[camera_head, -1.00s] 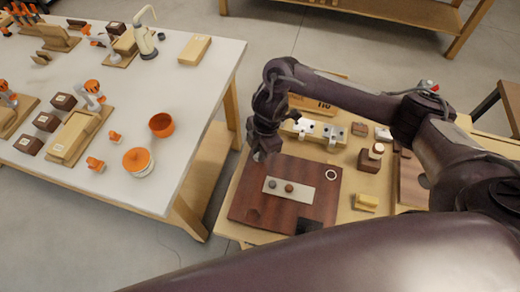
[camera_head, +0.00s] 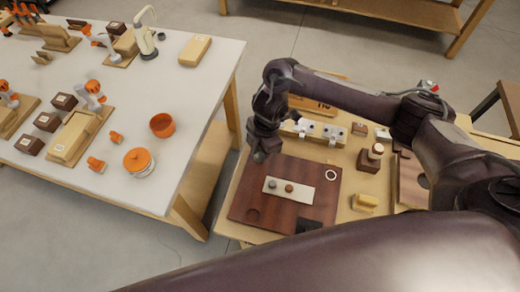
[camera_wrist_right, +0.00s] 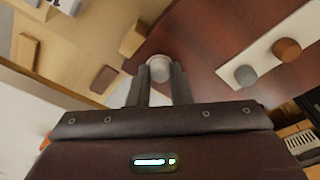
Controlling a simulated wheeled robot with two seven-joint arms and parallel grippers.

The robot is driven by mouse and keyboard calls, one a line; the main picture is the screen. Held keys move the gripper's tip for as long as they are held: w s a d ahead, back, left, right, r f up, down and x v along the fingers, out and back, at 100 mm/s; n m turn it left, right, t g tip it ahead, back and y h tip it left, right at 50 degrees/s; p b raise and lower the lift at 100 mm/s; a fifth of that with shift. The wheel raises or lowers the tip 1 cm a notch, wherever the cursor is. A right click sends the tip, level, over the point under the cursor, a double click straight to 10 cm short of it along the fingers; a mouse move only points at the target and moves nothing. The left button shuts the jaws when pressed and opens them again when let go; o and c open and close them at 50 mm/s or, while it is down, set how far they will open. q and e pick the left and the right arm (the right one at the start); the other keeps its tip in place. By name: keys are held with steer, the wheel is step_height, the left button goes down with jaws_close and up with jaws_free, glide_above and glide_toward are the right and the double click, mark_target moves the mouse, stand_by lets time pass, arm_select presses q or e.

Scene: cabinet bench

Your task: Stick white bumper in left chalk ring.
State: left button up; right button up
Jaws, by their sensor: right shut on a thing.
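My right gripper (camera_head: 261,155) is at the upper left corner of the dark brown board (camera_head: 318,198) in the head view. In the right wrist view its fingers (camera_wrist_right: 157,78) are shut on the small white bumper (camera_wrist_right: 158,66). Whether the bumper touches the board is unclear. One white chalk ring (camera_head: 331,175) shows at the board's upper right. The left ring does not show; my right gripper covers that corner. A pale strip (camera_head: 302,199) on the board carries a grey bumper (camera_head: 272,184) and a brown bumper (camera_head: 289,188). My left gripper is out of view.
A dark block (camera_head: 309,226) is at the board's lower right. White fittings (camera_head: 301,127) stand behind the board. A brown block (camera_head: 368,161) and a yellow block (camera_head: 365,203) are to its right.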

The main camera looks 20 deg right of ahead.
steer(key=shift+s+f, duration=0.1)
steer(key=o, duration=1.3)
steer(key=shift+r, duration=0.2)
steer(key=shift+r+p, duration=3.7)
steer(key=shift+p, duration=0.1)
steer(key=shift+f, duration=0.15)
